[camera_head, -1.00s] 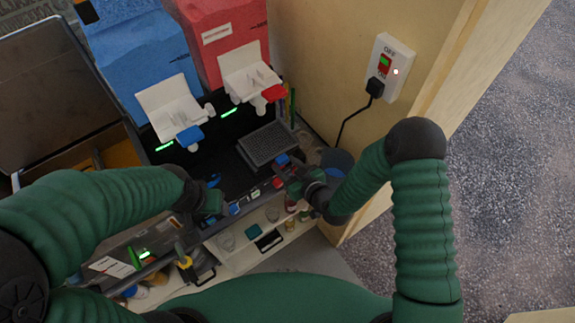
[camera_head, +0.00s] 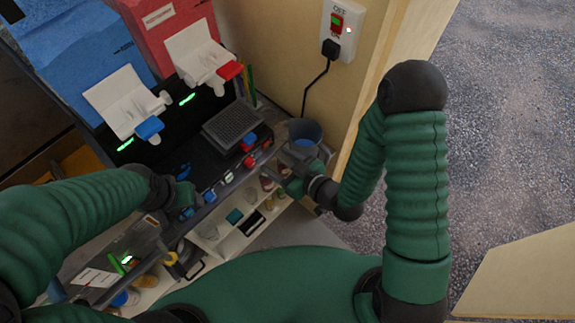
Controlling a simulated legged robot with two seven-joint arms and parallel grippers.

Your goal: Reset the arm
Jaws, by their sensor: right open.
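My right arm bends down from the right side of the camera_head view. Its gripper (camera_head: 284,172) is open and appears empty, just off the counter's front edge and close to a blue-grey cup (camera_head: 305,130). My left arm comes in from the left. Its gripper (camera_head: 187,196) is over the front of the counter, small and dark, and I cannot see its jaws clearly.
A red machine (camera_head: 160,25) and a blue machine (camera_head: 80,58) with white dispensers stand at the back. A dark grated tray (camera_head: 231,125) sits on the counter. A switch box (camera_head: 341,27) is on the wooden wall. Shelves with jars lie below; open gravel is at right.

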